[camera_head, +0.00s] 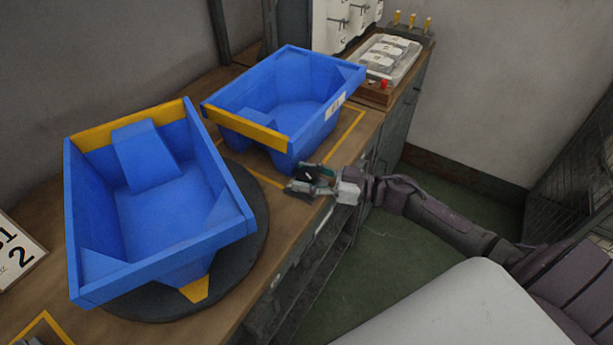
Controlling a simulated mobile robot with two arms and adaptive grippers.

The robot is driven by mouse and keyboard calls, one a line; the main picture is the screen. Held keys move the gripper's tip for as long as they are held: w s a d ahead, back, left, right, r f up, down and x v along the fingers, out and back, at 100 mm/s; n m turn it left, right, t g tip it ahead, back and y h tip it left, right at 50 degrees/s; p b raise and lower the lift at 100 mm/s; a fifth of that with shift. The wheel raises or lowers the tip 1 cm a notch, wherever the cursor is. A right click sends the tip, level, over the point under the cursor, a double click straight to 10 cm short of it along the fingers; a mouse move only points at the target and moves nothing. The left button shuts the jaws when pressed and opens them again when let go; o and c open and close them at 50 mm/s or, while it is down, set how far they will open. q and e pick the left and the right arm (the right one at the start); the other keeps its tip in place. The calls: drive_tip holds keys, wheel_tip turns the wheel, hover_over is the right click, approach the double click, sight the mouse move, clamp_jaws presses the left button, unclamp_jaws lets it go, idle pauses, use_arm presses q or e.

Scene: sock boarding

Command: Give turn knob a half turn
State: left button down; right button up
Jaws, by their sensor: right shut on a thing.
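My right gripper (310,182) reaches in from the right and is at the front edge of the wooden bench (258,298). It is shut on a small dark turn knob (303,173) with a light mark on it. The fingers hide much of the knob, and the exact direction of its mark is hard to read. My left gripper is not in view.
A large blue bin (160,215) stands on a dark round turntable (256,215), left of my gripper. A second blue bin (335,80) stands just behind it. A tray with white packs (384,55) and a red button (383,84) are at the back. Green floor lies right.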

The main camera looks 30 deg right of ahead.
drive_tip(key=o, duration=1.2)
drive_tip(key=shift+c, duration=0.2)
drive_tip(key=v, duration=1.2)
